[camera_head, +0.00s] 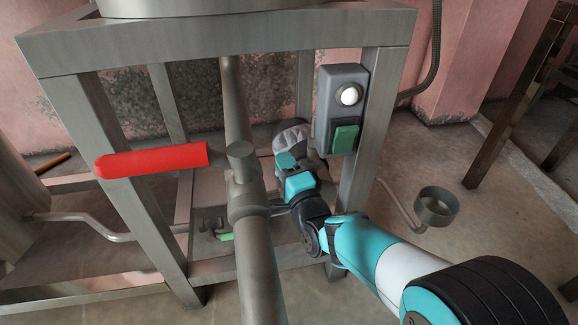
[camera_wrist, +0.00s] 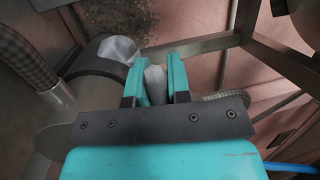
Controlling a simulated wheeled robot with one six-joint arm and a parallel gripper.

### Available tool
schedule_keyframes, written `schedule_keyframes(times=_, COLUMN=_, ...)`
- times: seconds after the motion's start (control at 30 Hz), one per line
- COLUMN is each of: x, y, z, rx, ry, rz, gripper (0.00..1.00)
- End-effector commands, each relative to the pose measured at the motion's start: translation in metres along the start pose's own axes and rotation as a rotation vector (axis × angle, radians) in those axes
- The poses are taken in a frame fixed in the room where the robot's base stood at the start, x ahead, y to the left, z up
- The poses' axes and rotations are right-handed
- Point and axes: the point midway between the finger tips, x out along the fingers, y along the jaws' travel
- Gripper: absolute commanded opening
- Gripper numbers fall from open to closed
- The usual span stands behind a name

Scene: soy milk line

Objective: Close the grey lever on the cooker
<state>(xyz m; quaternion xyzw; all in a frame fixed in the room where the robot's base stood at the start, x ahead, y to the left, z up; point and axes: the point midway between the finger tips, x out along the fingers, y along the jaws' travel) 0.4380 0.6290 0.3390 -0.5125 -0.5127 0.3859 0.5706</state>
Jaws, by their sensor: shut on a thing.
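My gripper (camera_head: 287,161) reaches in under the steel frame, just right of the vertical pipe. In the wrist view its two teal fingers (camera_wrist: 154,78) stand on either side of a pale grey bar, which appears to be the grey lever (camera_wrist: 156,86). The fingers are shut on it, and its top end shows between them. In the head view I cannot make out the lever; my gripper and the pipe cover that spot. A red lever (camera_head: 152,160) sticks out to the left of the pipe (camera_head: 257,245).
A grey switch box (camera_head: 325,105) with a white knob and green button is fixed to the frame (camera_head: 225,40), close to my gripper. A ring-shaped holder (camera_head: 437,207) stands right of my arm. Open floor lies at right.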

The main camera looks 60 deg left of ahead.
Motion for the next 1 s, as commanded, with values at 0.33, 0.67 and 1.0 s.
schedule_keyframes(times=0.33, x=0.000, y=0.000, z=-0.003, rx=-0.007, ry=0.004, rz=0.002, gripper=0.43)
schedule_keyframes(times=0.67, x=-0.015, y=-0.003, z=-0.002, rx=-0.004, ry=0.000, rz=0.005, gripper=0.43)
schedule_keyframes(times=1.0, x=-0.073, y=-0.001, z=-0.001, rx=-0.002, ry=0.001, rz=0.006, gripper=0.43)
